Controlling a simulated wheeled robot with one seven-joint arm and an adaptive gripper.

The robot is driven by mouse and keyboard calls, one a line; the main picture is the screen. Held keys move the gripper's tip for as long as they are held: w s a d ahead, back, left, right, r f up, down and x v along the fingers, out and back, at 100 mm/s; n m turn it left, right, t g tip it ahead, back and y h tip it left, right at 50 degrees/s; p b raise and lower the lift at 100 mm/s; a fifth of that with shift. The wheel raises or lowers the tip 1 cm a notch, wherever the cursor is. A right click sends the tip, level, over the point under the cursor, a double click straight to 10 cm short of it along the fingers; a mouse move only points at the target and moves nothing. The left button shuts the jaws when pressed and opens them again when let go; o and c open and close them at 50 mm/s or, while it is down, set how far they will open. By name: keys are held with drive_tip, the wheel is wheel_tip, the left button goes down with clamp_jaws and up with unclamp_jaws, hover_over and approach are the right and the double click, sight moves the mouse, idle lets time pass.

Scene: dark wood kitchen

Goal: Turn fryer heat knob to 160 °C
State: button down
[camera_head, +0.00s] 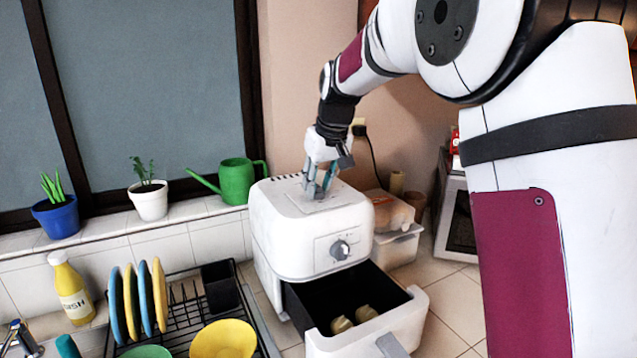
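The white air fryer (280,228) stands on the counter. A round grey knob (340,250) sits on its front panel; its setting is too small to read. A pale panel with small dark marks lies on the fryer's top. My gripper (318,190) points down at this panel, above and behind the front knob and apart from it. Its fingertips are at or just over the panel and hide what lies under them. I cannot tell whether they hold anything. The fryer drawer (408,312) is pulled out, with two brownish food pieces (354,319) inside.
A dish rack (180,300) with plates and a yellow bowl (223,339) stands left of the fryer. A green watering can (241,181) is on the ledge behind. A bread container (396,246) and a microwave (455,228) are at right. The open drawer juts forward.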

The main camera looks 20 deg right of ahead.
drive_tip(key=shift+a+m, duration=0.1)
drive_tip(key=shift+m, duration=0.2)
drive_tip(key=m+h+p, duration=0.1)
drive_tip(key=m, duration=0.1)
drive_tip(key=shift+a+m, duration=0.1)
drive_tip(key=shift+m, duration=0.2)
drive_tip(key=m+h+p, duration=0.1)
drive_tip(key=m, duration=0.2)
drive_tip(key=shift+m+h, duration=0.3)
drive_tip(key=m+g+h, duration=0.1)
drive_tip(key=m, duration=0.2)
drive_tip(key=m+h, duration=0.1)
drive_tip(key=m, duration=0.2)
drive_tip(key=shift+w+a+g, duration=0.15)
drive_tip(key=shift+w+g, duration=0.05)
drive_tip(key=shift+g, duration=0.2)
drive_tip(key=m+g+b, duration=0.1)
drive_tip(key=m, duration=0.2)
drive_tip(key=m+g+b, duration=0.1)
drive_tip(key=m+b, duration=0.1)
drive_tip(key=m, duration=0.1)
drive_tip(key=shift+w+f+m+h, duration=0.1)
drive_tip(key=shift+w+m+h, duration=0.1)
drive_tip(key=shift+m+h, duration=0.2)
drive_tip(key=shift+m+g+b, duration=0.9)
drive_tip(key=shift+m+b, duration=0.4)
drive_tip(key=shift+m, duration=0.7)
